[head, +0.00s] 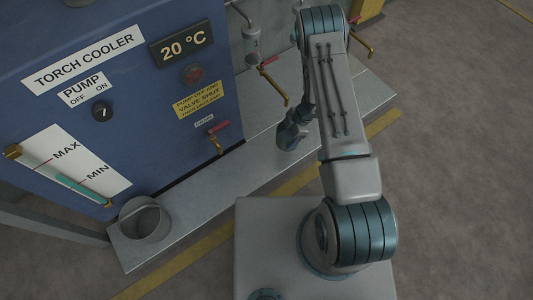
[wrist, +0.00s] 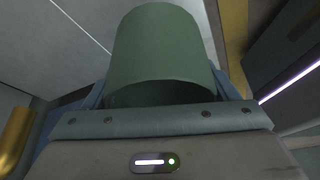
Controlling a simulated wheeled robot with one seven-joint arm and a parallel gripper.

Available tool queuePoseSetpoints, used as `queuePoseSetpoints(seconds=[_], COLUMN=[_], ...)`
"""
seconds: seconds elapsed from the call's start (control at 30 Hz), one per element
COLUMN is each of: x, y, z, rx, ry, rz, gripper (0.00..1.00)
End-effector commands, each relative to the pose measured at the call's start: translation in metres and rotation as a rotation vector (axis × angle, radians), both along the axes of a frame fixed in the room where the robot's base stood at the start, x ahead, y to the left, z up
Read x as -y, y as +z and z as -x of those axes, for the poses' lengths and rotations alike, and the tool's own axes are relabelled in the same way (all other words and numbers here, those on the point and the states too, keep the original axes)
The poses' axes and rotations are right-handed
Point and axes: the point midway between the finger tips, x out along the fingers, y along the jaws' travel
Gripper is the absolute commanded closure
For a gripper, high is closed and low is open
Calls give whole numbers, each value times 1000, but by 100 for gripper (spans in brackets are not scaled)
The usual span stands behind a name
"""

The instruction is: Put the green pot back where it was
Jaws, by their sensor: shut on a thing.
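The green pot (wrist: 165,45) fills the upper middle of the wrist view, a plain green cylinder. My gripper (wrist: 163,98) is shut on it, with a blue finger on each side of the pot. In the head view my arm reaches up the picture, and its dark teal end part (head: 291,132) is over the grey ledge, to the right of the blue cooler. I cannot make out the pot in the head view. The place it came from is not marked in either view.
The blue torch cooler (head: 140,125) has a red-handled brass tap (head: 217,130). A grey bucket (head: 146,219) stands on the ledge (head: 190,205) below the level gauge. Another red-handled tap (head: 270,68) is beyond the cooler. The floor at right (head: 460,150) is clear.

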Motion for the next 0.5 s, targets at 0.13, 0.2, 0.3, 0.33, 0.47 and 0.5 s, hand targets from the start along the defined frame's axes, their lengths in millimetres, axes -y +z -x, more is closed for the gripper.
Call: queuePoseSetpoints(seconds=[0.13, 0.2, 0.3, 0.33, 0.47, 0.5], x=[-36, -52, -69, -73, -84, -85], y=[-27, -36, -46, -48, -52, -53], z=[8, 11, 15, 15, 17, 18], rx=[-2, -2, -1, -1, 0, 0], ry=[1, 0, -2, -3, -2, -3], rz=[-2, -3, -2, -1, -1, 0], gripper=[51, 51, 51, 51, 51, 51])
